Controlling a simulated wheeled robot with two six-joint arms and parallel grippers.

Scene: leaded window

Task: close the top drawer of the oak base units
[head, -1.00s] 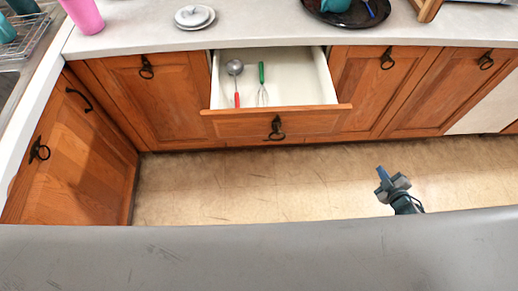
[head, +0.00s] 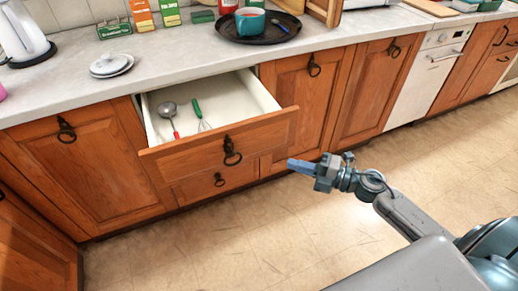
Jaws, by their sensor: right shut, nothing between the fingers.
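The top drawer (head: 200,145) of the oak base units is pulled open, with its wooden front standing out from the cabinet and a black ring pull on it. Inside the white drawer lie a ladle (head: 169,112) with a red handle and a whisk (head: 200,115) with a green handle. My right gripper (head: 292,164) is shut and empty, in the air to the right of the drawer front and apart from it in the picture. Its fingers point left toward the drawer's right end. My left gripper is not in view.
A lower drawer (head: 205,187) beneath is shut. A white dishwasher (head: 432,75) is at the right. The floor in front is clear.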

